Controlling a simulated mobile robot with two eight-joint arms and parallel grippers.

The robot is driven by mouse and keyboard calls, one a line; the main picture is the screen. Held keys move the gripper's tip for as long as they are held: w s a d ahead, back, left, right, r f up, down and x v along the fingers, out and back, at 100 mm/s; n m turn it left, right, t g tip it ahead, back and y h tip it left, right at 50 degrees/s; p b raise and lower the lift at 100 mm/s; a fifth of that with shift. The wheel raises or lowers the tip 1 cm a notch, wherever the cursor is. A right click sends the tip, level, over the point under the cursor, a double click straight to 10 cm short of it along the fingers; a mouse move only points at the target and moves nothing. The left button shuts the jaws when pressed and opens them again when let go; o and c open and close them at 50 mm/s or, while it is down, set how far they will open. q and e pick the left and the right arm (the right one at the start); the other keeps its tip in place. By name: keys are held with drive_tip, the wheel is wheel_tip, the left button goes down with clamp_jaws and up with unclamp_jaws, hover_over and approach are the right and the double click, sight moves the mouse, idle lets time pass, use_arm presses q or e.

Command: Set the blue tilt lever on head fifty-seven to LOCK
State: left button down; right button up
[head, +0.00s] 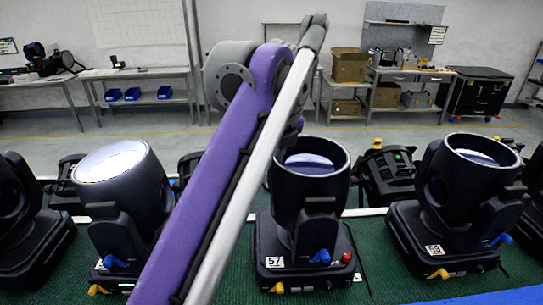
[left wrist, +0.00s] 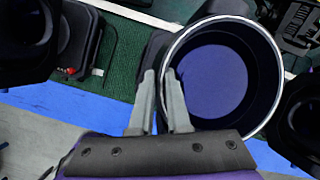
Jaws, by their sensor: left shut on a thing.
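Head fifty-seven (head: 312,215) stands upright on its base, its label "57" (head: 275,262) facing me. Its blue tilt lever (head: 320,257) is on the front of the base, slanted, with nothing touching it. A yellow lever (head: 277,288) is below the label. My left arm crosses in front, hiding part of the head's left side; its gripper is behind the arm, near the top of the barrel. In the left wrist view, my left gripper (left wrist: 161,100) is shut on the rim of a lens barrel (left wrist: 265,75), apparently head fifty-seven's. My right gripper is not in view.
A red knob (head: 346,257) sits right of the blue lever. Similar heads stand on both sides, one at left (head: 125,190) and one at right (head: 470,190). Green matting (head: 375,285) shows between bases. Benches with boxes line the back wall.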

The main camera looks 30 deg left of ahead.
use_arm(q)
drive_tip(key=shift+d, duration=0.1)
drive_tip(key=c, duration=1.2)
unclamp_jaws()
drive_tip(key=shift+o, duration=1.4)
drive_tip(key=shift+d, duration=0.15)
drive_tip(key=shift+w+d+f, duration=0.1)
drive_tip(key=shift+w, duration=0.15)
drive_tip(key=shift+s, duration=0.15)
drive_tip(key=shift+s+r, duration=0.15)
drive_tip(key=shift+r, duration=0.25)
drive_tip(key=p+v, duration=0.1)
drive_tip(key=v, duration=0.7)
drive_tip(key=shift+r, duration=0.1)
drive_tip(key=shift+d+r, duration=0.2)
drive_tip(key=shift+r, duration=0.3)
drive_tip(key=shift+s+d+r, duration=0.1)
drive_tip(key=shift+s+r, duration=0.15)
drive_tip(key=shift+r, duration=0.05)
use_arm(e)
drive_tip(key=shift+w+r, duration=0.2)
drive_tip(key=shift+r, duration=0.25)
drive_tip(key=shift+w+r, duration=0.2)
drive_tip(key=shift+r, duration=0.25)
use_arm(q)
drive_tip(key=shift+w, duration=0.1)
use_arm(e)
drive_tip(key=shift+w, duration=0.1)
